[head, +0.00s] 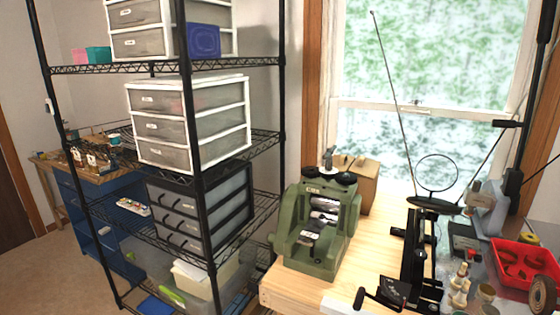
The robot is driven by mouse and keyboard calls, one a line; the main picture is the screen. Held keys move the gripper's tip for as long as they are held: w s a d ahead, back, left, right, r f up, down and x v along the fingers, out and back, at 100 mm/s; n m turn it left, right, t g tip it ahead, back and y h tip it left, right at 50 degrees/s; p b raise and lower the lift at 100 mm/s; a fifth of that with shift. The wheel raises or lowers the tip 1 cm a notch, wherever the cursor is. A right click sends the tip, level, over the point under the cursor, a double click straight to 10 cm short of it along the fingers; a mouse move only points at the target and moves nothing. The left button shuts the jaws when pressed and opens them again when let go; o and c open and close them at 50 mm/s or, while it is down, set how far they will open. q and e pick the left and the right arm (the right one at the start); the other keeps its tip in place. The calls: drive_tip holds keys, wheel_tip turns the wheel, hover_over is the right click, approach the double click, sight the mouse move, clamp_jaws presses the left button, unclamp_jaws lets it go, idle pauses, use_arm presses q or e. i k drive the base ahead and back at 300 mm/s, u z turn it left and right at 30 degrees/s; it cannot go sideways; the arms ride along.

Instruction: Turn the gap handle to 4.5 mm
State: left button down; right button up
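A green rolling mill (318,226) stands upright on the wooden bench (283,291), with its metal rollers showing in the front opening. Two round black caps sit on its top. No gap scale or number can be read at this size. Neither of my grippers can be made out in the head view, and nothing is seen touching the mill.
A cardboard-coloured box (368,180) stands behind the mill. A black metal stand (415,245) is to its right, with a red tray (525,262) and small bottles beyond. A black wire shelf (265,62) with drawer units stands left.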

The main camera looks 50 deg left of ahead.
sight(328, 155)
drive_tip(key=u, duration=0.25)
drive_tip(key=k, duration=0.4)
drive_tip(key=u, duration=1.05)
drive_tip(key=i, duration=0.8)
drive_tip(key=z, duration=0.7)
